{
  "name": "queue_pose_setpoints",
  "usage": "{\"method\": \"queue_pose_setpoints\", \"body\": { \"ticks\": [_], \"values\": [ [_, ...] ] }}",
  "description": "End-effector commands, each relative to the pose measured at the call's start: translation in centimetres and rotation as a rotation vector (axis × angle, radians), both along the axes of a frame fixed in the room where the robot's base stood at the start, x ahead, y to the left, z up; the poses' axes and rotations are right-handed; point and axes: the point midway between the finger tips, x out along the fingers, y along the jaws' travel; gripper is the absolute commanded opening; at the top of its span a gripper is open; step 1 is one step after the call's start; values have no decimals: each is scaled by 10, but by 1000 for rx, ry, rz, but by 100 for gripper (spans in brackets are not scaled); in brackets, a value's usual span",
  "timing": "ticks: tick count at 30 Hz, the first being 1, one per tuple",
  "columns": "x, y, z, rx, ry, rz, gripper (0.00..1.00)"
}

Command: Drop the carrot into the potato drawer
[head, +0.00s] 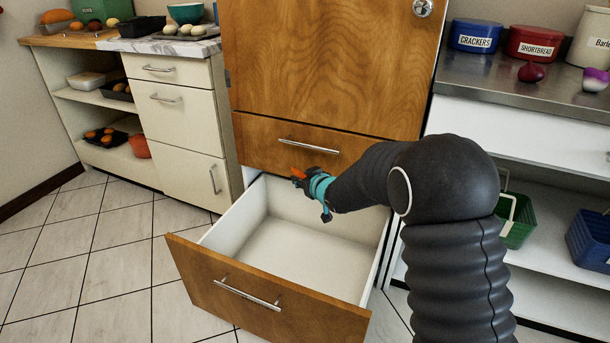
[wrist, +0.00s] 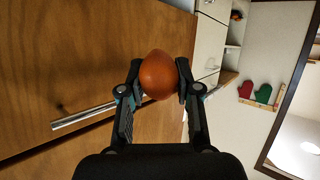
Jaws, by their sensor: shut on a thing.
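My gripper (wrist: 158,82) is shut on an orange, rounded thing, the carrot (wrist: 158,75), seen end-on in the wrist view. In the head view the carrot (head: 299,173) shows as a small orange tip at the end of my gripper (head: 310,180). My gripper holds it above the back part of an open bottom drawer (head: 300,245). The drawer has a wooden front, a metal handle and a pale inside. The part of the drawer that shows is empty; my arm hides some of its back right.
A shut wooden drawer (head: 270,140) with a bar handle (head: 308,146) is just behind my gripper. A pale cabinet (head: 185,120) stands at left. A metal counter (head: 500,80) with tins is at right, above a shelf with a green basket (head: 517,220).

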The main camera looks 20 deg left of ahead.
Motion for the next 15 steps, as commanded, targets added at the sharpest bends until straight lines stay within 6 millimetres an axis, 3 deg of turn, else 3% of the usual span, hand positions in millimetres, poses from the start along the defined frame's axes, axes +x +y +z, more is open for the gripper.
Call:
{"method": "queue_pose_setpoints", "body": {
  "ticks": [15],
  "values": [
    [0,0,-52,1,1,0,0]
  ]
}}
